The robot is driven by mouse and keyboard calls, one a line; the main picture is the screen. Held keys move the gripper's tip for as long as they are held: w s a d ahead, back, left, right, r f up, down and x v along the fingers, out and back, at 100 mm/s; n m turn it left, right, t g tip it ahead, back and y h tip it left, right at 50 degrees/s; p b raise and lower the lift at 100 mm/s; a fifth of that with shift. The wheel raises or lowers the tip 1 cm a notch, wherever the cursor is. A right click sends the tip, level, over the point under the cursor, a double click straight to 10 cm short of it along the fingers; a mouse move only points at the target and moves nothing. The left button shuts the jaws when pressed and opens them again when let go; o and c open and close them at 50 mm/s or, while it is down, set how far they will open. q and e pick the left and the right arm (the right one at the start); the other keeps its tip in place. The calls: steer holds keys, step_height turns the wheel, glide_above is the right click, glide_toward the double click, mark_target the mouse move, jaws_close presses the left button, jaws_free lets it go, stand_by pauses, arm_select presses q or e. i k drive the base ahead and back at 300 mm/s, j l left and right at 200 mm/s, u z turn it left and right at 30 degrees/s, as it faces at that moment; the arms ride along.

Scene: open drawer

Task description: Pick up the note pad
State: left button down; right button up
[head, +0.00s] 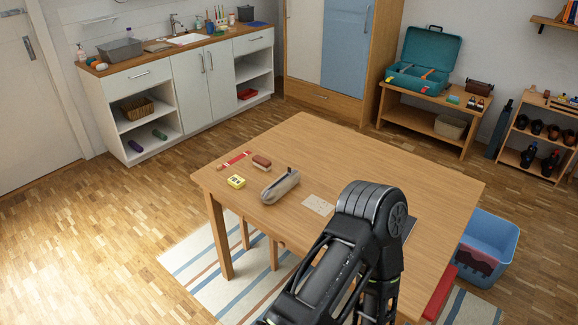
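A flat cream rectangle with small dark marks, which looks like the note pad (318,205), lies on the wooden table (400,160) in the head view. Neither gripper shows in this view. Only links of one of my arms are seen, rising from the bottom edge over the table's front.
The table's back right is clear. A blue bin (492,242) stands on the floor at right.

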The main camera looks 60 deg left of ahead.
mark_target(236, 182)
steer(key=u, duration=2.25)
steer(key=z, duration=0.4)
steer(key=i+j+z, duration=0.15)
steer(key=z, duration=0.25)
steer(key=j+z, duration=0.4)
steer(key=i+j+z, duration=0.1)
steer(key=j+z, duration=0.5)
steer(key=j, duration=1.25)
